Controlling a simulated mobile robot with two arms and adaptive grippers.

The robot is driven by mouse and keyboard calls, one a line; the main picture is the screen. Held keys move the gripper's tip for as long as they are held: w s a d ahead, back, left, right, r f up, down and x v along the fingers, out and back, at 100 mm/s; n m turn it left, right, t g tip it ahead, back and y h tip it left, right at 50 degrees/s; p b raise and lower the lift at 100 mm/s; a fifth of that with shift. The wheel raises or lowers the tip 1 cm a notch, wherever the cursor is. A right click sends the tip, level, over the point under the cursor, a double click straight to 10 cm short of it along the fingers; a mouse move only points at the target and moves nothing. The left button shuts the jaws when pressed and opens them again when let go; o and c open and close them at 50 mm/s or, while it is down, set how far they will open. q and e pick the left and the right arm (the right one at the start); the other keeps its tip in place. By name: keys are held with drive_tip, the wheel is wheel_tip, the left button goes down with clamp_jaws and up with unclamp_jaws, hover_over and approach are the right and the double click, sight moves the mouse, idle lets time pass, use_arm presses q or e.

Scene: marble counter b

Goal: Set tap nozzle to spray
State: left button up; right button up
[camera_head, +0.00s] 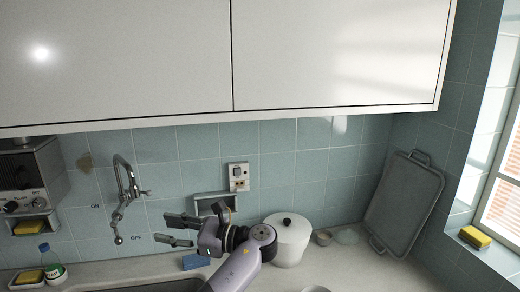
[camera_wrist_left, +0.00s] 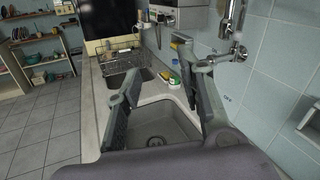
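The chrome tap (camera_head: 127,190) is mounted on the tiled wall, and its spout hangs down to a small nozzle (camera_head: 118,239). ON and OFF are lettered on the tiles to either side. My left gripper (camera_head: 168,229) is right of the nozzle, its fingers apart, pointing left towards it with a gap between. In the left wrist view, my left gripper (camera_wrist_left: 157,62) is open and empty, and the tap (camera_wrist_left: 236,50) is at upper right, partly behind a finger. The nozzle's spray setting is too small to tell. My right gripper is in neither view.
The sink (camera_wrist_left: 160,132) lies below the gripper. A blue sponge (camera_head: 195,261) and a white lidded pot (camera_head: 289,240) stand on the counter. A soap bottle (camera_head: 50,262) is at the left. A tray (camera_head: 403,205) leans in the right corner. White cupboards (camera_head: 330,50) hang above.

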use_arm(q)
drive_tip(key=s+f+n+h, duration=0.3)
drive_tip(key=s+f+h, duration=0.45)
drive_tip(key=f, duration=0.75)
drive_tip(key=s+f+n+h, duration=0.35)
drive_tip(key=s+f, duration=0.65)
drive_tip(key=f, duration=0.4)
drive_tip(key=s+r+n+h, duration=0.1)
drive_tip(key=s+n+h, duration=0.75)
drive_tip(key=s, duration=1.15)
wheel_tip(320, 180, down, 28)
drive_tip(key=r+g+y+b, duration=0.1)
drive_tip(key=y+b, duration=0.1)
drive_tip(key=b, duration=0.2)
drive_tip(key=s+a+f+b, duration=0.1)
drive_tip(key=s+f, duration=0.8)
drive_tip(key=f, duration=0.2)
drive_tip(key=s+a+f+g+b, duration=0.1)
drive_tip(key=s+f+b, duration=0.1)
drive_tip(key=s+f, duration=0.7)
wheel_tip(320, 180, down, 2)
drive_tip(key=shift+a+f+n, duration=0.1)
drive_tip(key=shift+a+n, duration=0.05)
drive_tip(key=shift+n, duration=0.15)
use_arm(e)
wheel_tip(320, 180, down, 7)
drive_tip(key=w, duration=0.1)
